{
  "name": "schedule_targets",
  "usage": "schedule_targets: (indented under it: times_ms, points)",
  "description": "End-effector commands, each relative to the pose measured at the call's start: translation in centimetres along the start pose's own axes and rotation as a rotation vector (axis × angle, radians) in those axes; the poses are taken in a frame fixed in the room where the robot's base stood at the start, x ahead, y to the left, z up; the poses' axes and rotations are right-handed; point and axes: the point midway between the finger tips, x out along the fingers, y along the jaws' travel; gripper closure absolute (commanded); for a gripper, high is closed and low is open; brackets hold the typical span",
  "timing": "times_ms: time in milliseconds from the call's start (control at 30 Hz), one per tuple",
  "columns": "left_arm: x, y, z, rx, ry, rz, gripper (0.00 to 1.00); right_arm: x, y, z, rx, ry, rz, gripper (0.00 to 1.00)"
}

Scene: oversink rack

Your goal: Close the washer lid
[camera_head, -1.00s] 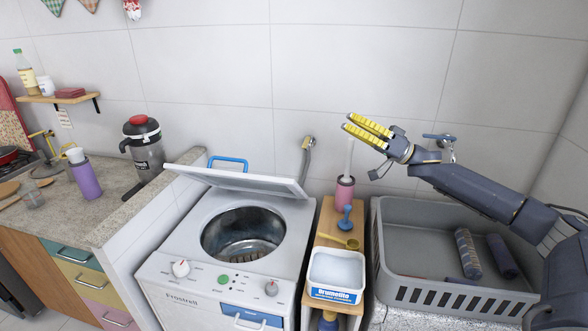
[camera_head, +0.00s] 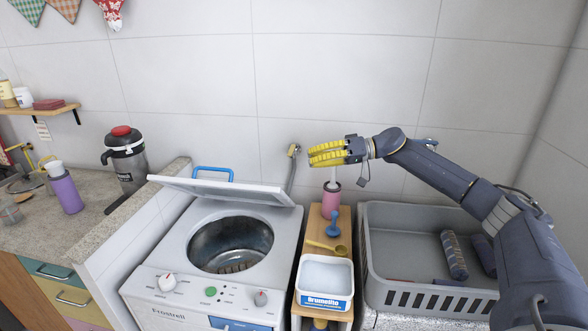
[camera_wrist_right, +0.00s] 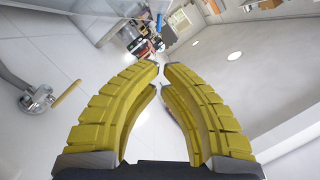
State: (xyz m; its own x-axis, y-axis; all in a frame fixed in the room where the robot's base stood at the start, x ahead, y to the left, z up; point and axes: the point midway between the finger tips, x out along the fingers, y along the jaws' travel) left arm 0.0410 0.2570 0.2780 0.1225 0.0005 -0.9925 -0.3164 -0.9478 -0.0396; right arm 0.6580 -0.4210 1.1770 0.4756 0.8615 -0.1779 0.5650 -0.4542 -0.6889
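The washer (camera_head: 150,290) is a white top-loading machine with an open round drum (camera_head: 231,243). Its lid (camera_head: 225,190) is raised at the back and tilted, with a blue handle (camera_head: 213,172) showing behind it. My right gripper (camera_head: 311,157), with yellow ribbed fingers, is above and to the right of the lid, apart from it, and points left. In the right wrist view the fingertips (camera_wrist_right: 161,67) come together with nothing held between them. My left gripper is in neither view now.
A pink container (camera_head: 331,204) with a pale stem stands below my right gripper on a narrow wooden shelf, beside a blue plunger-like item (camera_head: 333,226) and white tub (camera_head: 325,275). A grey basket (camera_head: 400,285) is on the right. A tap-like fitting (camera_head: 294,151) is on the wall.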

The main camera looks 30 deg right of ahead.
Motion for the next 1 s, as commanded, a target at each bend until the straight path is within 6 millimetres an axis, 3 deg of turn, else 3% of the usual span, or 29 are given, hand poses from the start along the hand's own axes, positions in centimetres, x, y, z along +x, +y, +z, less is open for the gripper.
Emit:
schedule_targets:
  times_ms: [600, 733, 1000]
  points:
    - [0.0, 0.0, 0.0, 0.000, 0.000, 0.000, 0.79, 9.9, -0.1, 0.1, -0.001, 0.000, -0.004, 1.00]
    - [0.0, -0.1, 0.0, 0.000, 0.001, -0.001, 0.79, 10.0, 0.0, 1.9, 0.000, -0.001, -0.002, 1.00]
    - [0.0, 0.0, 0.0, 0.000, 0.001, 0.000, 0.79, 10.4, 0.0, 3.5, -0.001, 0.001, -0.001, 1.00]
